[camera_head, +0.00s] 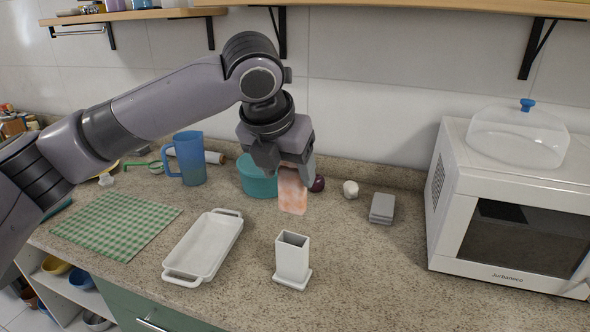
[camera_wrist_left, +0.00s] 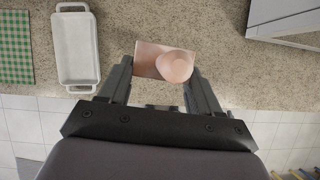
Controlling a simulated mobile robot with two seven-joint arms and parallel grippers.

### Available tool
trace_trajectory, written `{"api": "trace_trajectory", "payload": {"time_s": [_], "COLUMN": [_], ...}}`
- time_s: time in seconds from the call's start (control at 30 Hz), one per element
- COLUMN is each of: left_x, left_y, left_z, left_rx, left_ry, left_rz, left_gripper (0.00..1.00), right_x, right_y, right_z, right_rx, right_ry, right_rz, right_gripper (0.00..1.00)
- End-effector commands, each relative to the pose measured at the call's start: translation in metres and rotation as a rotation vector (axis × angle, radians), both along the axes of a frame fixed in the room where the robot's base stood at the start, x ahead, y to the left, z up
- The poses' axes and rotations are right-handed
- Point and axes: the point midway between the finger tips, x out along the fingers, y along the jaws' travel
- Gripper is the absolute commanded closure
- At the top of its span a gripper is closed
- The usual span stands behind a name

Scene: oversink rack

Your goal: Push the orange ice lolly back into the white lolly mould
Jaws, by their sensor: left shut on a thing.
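My left gripper (camera_head: 290,163) is shut on the orange ice lolly (camera_head: 292,192), a flat pale orange-and-white block. The lolly hangs below the fingers in the head view, behind and above the white lolly mould (camera_head: 292,262). The mould is a narrow upright box on a wider square foot, with its open mouth facing up, and the lolly is apart from it. In the left wrist view the lolly (camera_wrist_left: 149,58) sits between the fingertips (camera_wrist_left: 160,72), with a rounded pinkish end facing the camera. I cannot make out the mould there. My right gripper is not in view.
A white tray (camera_head: 194,267) lies left of the mould. A teal tub (camera_head: 257,182), blue jug (camera_head: 189,160), garlic bulb (camera_head: 350,189) and grey block (camera_head: 382,208) stand behind. The white microwave (camera_head: 446,205) is at the right. Counter right of the mould is clear. Shelves hang above.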

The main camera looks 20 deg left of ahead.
Motion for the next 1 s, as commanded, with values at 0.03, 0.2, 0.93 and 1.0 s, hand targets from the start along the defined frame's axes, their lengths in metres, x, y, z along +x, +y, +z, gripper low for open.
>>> {"api": "trace_trajectory", "payload": {"time_s": [0.03, 0.2, 0.93, 1.0], "left_x": [0.000, 0.000, 0.000, 0.000], "left_y": [0.001, 0.001, 0.000, 0.000], "left_z": [0.001, 0.001, -0.042, -0.047], "left_rx": [-0.001, -0.001, 0.001, 0.001], "left_ry": [-0.004, -0.004, 0.001, 0.001], "left_rz": [-0.004, -0.005, 0.000, 0.000], "left_gripper": [0.69, 0.69, 0.69, 0.69], "right_x": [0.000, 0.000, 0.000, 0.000], "right_y": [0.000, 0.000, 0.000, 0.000], "right_z": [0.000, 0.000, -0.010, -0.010], "right_rx": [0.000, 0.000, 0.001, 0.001], "right_ry": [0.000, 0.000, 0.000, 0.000], "right_rz": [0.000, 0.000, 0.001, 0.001], "right_gripper": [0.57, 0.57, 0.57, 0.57]}}
